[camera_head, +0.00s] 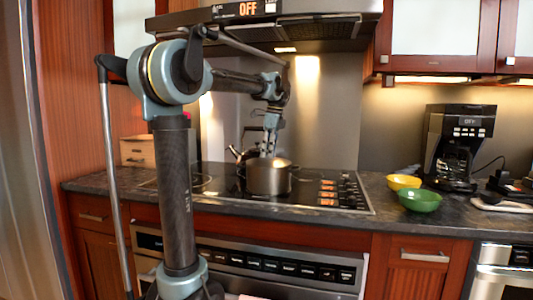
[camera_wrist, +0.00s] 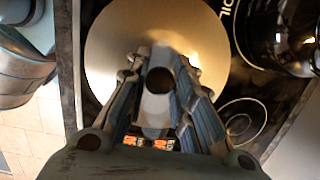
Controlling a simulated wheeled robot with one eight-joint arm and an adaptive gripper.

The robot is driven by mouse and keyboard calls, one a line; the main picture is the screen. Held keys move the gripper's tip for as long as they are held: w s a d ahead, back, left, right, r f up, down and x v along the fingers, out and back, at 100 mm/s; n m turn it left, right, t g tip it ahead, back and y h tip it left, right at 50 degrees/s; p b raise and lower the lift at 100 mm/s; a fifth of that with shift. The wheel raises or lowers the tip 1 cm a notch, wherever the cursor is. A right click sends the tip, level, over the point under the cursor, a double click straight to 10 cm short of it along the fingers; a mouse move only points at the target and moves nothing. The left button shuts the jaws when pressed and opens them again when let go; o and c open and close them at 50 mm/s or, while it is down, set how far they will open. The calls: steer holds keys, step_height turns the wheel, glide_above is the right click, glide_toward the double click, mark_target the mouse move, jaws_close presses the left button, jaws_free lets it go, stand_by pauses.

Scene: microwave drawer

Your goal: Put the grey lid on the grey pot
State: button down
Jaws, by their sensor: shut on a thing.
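The grey pot (camera_head: 268,180) stands on the cooktop in the head view. The grey lid (camera_head: 279,162) lies over the pot's mouth, about level. I cannot tell whether it rests on the rim or is slightly above it. My gripper (camera_head: 268,151) points down over the middle of the lid and is shut on it. In the wrist view the lid (camera_wrist: 110,45) is a broad round metal disc under my gripper (camera_wrist: 158,65). The lid hides the pot in the wrist view.
A dark kettle (camera_head: 240,152) stands just behind the pot, and shows beside the lid in the wrist view (camera_wrist: 282,35). A yellow bowl (camera_head: 404,181), a green bowl (camera_head: 420,201) and a coffee maker (camera_head: 458,145) are on the right counter. The range hood (camera_head: 275,28) hangs above.

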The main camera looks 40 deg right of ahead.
steer(key=c, duration=0.8)
jaws_free()
steer(key=shift+r, duration=0.15)
steer(key=shift+r, duration=3.35)
